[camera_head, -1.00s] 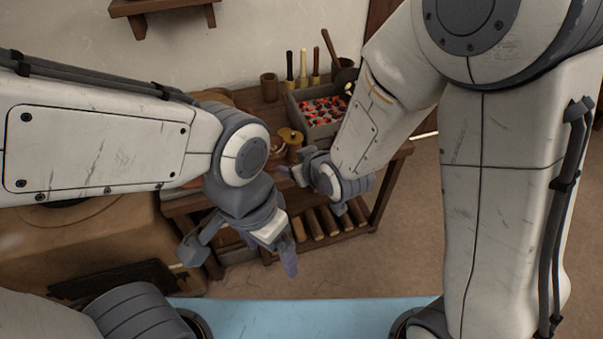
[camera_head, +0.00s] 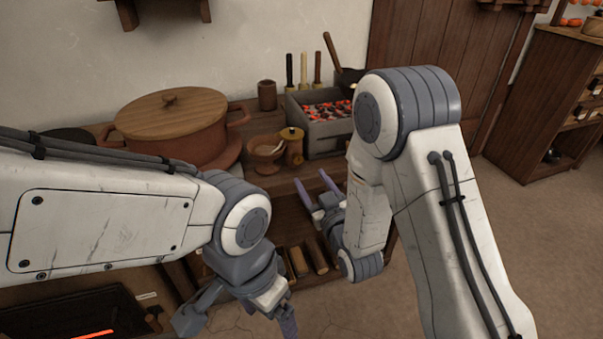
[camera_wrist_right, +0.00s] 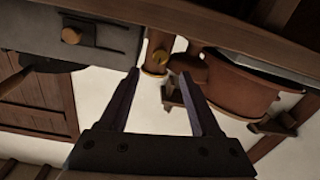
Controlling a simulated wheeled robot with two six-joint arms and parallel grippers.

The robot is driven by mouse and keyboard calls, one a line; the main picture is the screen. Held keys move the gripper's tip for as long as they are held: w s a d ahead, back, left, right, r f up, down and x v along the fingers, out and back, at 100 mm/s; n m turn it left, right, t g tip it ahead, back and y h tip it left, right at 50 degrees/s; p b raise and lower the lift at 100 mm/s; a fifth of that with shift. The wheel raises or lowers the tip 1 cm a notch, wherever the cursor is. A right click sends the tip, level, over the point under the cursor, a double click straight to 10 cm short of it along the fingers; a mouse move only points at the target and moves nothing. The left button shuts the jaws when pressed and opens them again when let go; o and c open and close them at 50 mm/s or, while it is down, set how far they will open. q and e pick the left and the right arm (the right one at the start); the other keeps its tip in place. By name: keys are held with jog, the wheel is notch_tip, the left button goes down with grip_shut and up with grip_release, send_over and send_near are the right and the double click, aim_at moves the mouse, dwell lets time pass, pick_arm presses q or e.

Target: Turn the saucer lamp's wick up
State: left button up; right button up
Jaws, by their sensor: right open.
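A small brown footed bowl (camera_head: 266,150), which looks like the saucer lamp, stands on the wooden bench; I cannot make out its wick. A yellow-lidded pot (camera_head: 293,146) stands just right of it. My right gripper (camera_head: 317,188) is open and empty, in front of and below these two, apart from them. In the right wrist view its two fingers (camera_wrist_right: 160,88) are spread, with the yellow-lidded pot (camera_wrist_right: 157,62) beyond the gap between their tips. My left gripper (camera_head: 286,318) hangs low at the bottom edge, partly cut off; its jaws are unclear.
A large lidded clay pot (camera_head: 170,134) fills the bench's left. A grey box of glowing coals (camera_head: 325,138) stands at the right, with a brown cup (camera_head: 267,95) and upright handled tools behind. Rolls lie on the lower shelf (camera_head: 318,256). A cabinet (camera_head: 545,110) stands far right.

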aim_at(299, 161)
jog(key=x, duration=0.8)
jog(key=shift+f, duration=0.1)
grip_shut()
